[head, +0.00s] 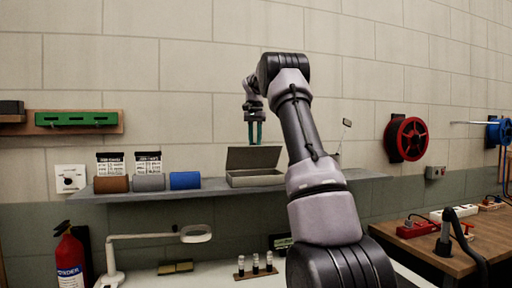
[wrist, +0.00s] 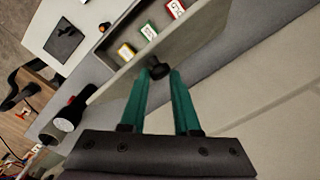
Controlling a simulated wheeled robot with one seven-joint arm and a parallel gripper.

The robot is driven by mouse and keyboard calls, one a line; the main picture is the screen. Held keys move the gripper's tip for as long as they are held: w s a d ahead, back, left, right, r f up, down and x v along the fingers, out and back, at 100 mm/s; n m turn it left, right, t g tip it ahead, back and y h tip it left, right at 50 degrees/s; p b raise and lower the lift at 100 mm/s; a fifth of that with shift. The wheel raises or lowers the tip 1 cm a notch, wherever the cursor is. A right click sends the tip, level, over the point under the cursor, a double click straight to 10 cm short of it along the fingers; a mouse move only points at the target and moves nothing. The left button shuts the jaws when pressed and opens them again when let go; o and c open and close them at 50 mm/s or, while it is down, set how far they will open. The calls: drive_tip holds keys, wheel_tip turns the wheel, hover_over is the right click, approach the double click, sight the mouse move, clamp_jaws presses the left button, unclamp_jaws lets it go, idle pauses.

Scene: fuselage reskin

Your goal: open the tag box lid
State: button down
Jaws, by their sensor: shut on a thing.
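The tag box (head: 257,179) sits on the grey shelf, and its grey lid (head: 253,158) stands raised at the back. In the wrist view the lid (wrist: 190,48) is close in front of the fingers, and the open box (wrist: 109,40) shows beyond its edge. Several tags lie in the box, among them a yellow tag (wrist: 126,52), a green tag (wrist: 149,31) and a red tag (wrist: 175,8). My gripper (head: 255,143) has teal fingers pointing down at the lid's upper edge. In the wrist view my gripper (wrist: 160,74) is shut on the black lid knob (wrist: 159,70).
The shelf (head: 220,188) also holds brown (head: 111,185), grey (head: 148,183) and blue (head: 185,181) rolls left of the box. The wall is close behind. A magnifier lamp (head: 195,234) and a fire extinguisher (head: 69,255) stand below.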

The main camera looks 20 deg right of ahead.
drive_tip(key=shift+w+f, duration=0.2)
drive_tip(key=shift+w, duration=1)
drive_tip(key=shift+w+f, duration=0.15)
drive_tip(key=shift+w, duration=1.05)
drive_tip(key=shift+w+f, duration=0.2)
drive_tip(key=shift+w, duration=1.1)
drive_tip(key=c, duration=0.6)
unclamp_jaws()
drive_tip(key=shift+w+a+f, duration=0.1)
drive_tip(key=shift+w, duration=0.05)
drive_tip(key=shift+d+r, duration=0.2)
drive_tip(key=shift+d, duration=0.15)
drive_tip(key=shift+s, duration=0.2)
